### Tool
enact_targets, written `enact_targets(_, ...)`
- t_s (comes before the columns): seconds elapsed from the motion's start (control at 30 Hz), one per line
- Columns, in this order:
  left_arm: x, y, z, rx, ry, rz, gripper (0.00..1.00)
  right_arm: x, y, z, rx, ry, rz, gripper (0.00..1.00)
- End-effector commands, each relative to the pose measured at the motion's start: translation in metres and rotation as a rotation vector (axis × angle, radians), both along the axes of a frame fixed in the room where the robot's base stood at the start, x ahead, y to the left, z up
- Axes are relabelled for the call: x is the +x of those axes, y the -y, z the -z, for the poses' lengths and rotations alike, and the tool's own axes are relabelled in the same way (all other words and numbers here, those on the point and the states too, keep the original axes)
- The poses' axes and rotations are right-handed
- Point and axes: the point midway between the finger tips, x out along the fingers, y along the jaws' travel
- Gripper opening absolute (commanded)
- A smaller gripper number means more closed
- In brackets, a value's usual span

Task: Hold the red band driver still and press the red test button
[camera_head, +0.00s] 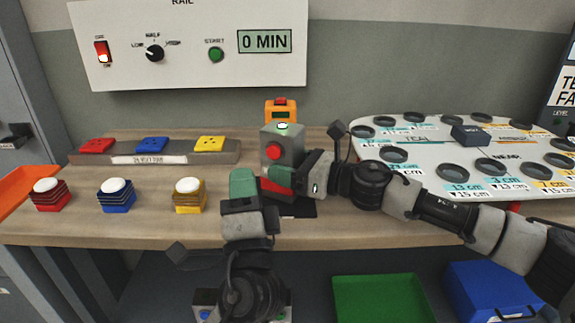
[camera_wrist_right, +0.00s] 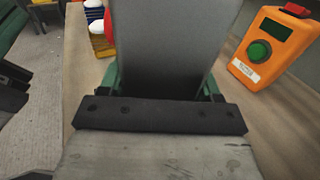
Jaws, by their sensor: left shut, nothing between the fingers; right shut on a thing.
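An orange tester (camera_head: 281,109) stands behind the driver. Red (camera_head: 51,196), blue (camera_head: 116,196) and yellow (camera_head: 189,197) white-topped units stand to the left, before a rack (camera_head: 225,155) of coloured blocks. A white board (camera_head: 420,172) with dark rings fills the right.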

Motion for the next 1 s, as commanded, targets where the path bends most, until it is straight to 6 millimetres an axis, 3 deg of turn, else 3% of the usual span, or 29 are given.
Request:
enact_targets(0.13, 0.0, 0.0, 0.0, 0.001, 0.0, -0.001, 0.0, -0.001, -0.001, 0.0, 0.0, -0.002, -0.003, 0.29)
enact_targets(0.17, 0.0, 0.0, 0.0, 0.001, 0.0, -0.001, 0.0, -0.001, -0.001, 0.0, 0.0, -0.002, -0.003, 0.67)
enact_targets(0.33, 0.0, 0.0, 0.0, 0.001, 0.0, -0.001, 0.0, -0.001, -0.001, 0.0, 0.0, -0.001, -0.002, 0.93)
enact_targets(0.67, 0.0, 0.0, 0.0, 0.0, 0.0, 0.0, 0.0, -0.001, 0.003, 0.0, 0.0, -0.001, 0.0, 0.93)
enact_targets(1.0, 0.0, 0.0, 0.0, 0.0, 0.0, 0.0, 0.0, -0.024, 0.051, 0.001, 0.0, -0.001, 0.001, 0.93)
